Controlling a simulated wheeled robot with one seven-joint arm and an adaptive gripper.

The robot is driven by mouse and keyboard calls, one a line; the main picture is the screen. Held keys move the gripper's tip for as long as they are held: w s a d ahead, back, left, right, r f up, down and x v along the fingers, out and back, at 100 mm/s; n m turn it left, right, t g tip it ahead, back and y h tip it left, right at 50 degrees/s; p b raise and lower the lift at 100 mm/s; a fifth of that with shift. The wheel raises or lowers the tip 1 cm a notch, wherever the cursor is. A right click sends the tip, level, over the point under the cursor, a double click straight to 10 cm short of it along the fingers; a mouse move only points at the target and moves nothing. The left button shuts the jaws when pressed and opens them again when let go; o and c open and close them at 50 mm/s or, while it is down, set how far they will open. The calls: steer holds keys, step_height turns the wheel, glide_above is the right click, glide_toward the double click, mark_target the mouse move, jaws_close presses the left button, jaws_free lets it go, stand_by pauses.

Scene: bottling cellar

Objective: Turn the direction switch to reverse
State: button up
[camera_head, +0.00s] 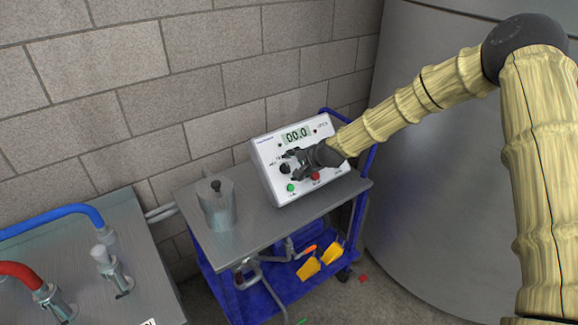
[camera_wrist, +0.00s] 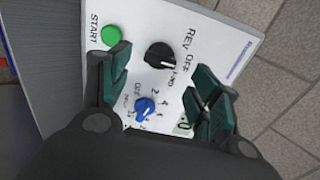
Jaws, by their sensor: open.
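The white control box (camera_head: 270,150) stands tilted on the cart, with a display reading 00.0. Its black direction switch (camera_wrist: 160,55) has REV, OFF and FWD labels. Its pale pointer mark appears turned toward the FWD side, though the exact setting is hard to read. My gripper (camera_head: 292,165) is open in front of the box face. In the wrist view the dark green finger pads of my gripper (camera_wrist: 160,65) lie either side of the switch, apart from it. A blue dial (camera_wrist: 145,107) sits beside the switch.
A green START button (camera_wrist: 111,35) and a red button (camera_head: 315,176) are close by on the box. A metal jug (camera_head: 217,205) stands on the cart (camera_head: 258,225) to the left. A brick wall rises behind, and a large steel tank (camera_head: 430,180) is at right.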

mark_target(288, 168)
steer(key=shift+p+x, duration=0.7)
steer(key=shift+x, duration=1.8)
steer(key=shift+c, duration=0.3)
steer(key=c, duration=1)
